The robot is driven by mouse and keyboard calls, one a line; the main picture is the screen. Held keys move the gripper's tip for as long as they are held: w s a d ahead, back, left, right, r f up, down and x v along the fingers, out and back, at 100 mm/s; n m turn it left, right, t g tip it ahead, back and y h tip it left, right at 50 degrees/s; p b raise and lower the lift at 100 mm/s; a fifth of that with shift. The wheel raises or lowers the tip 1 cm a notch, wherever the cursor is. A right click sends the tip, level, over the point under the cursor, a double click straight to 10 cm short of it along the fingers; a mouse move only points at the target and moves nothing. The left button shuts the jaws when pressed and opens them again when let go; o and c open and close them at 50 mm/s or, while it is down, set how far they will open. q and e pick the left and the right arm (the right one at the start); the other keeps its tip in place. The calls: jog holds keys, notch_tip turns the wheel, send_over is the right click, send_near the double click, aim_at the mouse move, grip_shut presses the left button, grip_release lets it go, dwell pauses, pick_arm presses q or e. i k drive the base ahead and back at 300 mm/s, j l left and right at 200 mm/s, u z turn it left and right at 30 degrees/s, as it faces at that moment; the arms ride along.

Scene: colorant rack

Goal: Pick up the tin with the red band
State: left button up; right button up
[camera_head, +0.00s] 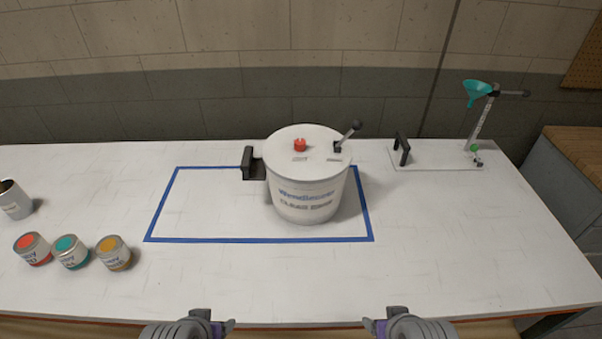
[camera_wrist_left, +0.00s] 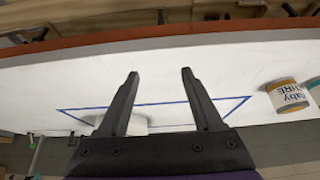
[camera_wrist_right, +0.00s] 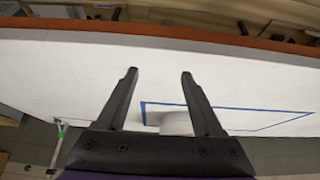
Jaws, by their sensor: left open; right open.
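The tin with the red band (camera_head: 33,249) stands upright on the white table at the far left, leftmost in a row of three small tins. A teal-banded tin (camera_head: 72,252) is right beside it, then a yellow-banded tin (camera_head: 114,253). The yellow-banded tin also shows at the right of the left wrist view (camera_wrist_left: 288,94). My left gripper (camera_head: 230,324) is at the table's front edge, well to the right of the tins, open and empty. My right gripper (camera_head: 368,322) is at the front edge farther right, also open and empty.
A large white bucket (camera_head: 305,200) with a lid and lever stands inside a blue taped rectangle (camera_head: 260,240). A pot (camera_head: 15,203) stands behind the red tin. A stand with a teal funnel (camera_head: 478,92) is at the back right. The table front between tins and grippers is clear.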

aim_at(33, 247)
jog(key=u, duration=2)
jog(key=i+j, duration=0.3)
jog(key=i+j+z, duration=0.15)
jog(key=i+j, duration=0.15)
jog(key=j, duration=0.25)
jog(key=i+j, duration=0.25)
jog(key=j, duration=0.2)
jog(key=i+z, duration=0.2)
jog(key=z, duration=0.15)
jog(key=i+z, duration=0.15)
jog(key=z, duration=0.25)
jog(key=i+j+z, duration=0.15)
jog(key=z, duration=0.2)
